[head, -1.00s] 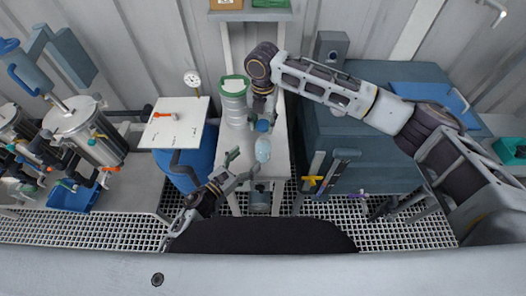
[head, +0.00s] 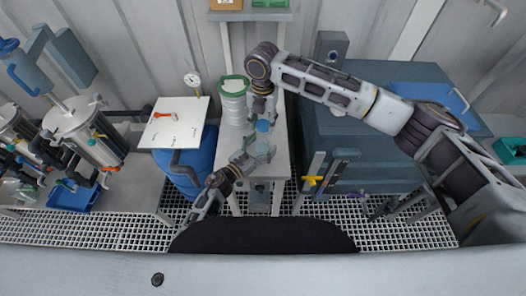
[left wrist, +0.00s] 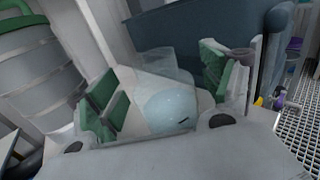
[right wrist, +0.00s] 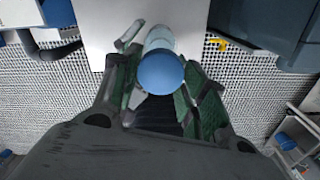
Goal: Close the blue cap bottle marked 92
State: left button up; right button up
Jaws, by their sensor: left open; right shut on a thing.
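A pale translucent bottle (head: 262,148) stands on the narrow white table; no number on it is readable. My left gripper (head: 258,152) is open, its fingers on either side of the bottle. The left wrist view shows the bottle (left wrist: 172,108) between the green pads, with no firm grip visible. My right gripper (head: 263,115) is shut on the blue cap (head: 263,126), over the bottle's top end. In the right wrist view the cap (right wrist: 160,72) sits between the fingers and overlaps the bottle (right wrist: 158,40). Whether cap and bottle touch, I cannot tell.
A white tub with a green rim (head: 234,88) stands on the table (head: 228,142), close to the grippers. A blue drum (head: 190,160) with a white board (head: 173,124) on it is to the left. A large blue-grey cabinet (head: 345,145) is to the right.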

aim_at(263, 140)
pick_arm(q)
jog(key=shift+w+d, duration=0.3)
jog(key=shift+c, duration=0.3)
jog(key=c, duration=1.5)
pick_arm(e)
jog(key=shift+f, duration=2.5)
jog(key=shift+f, duration=0.1)
jog(key=shift+f, duration=0.8)
jog(key=shift+f, duration=0.35)
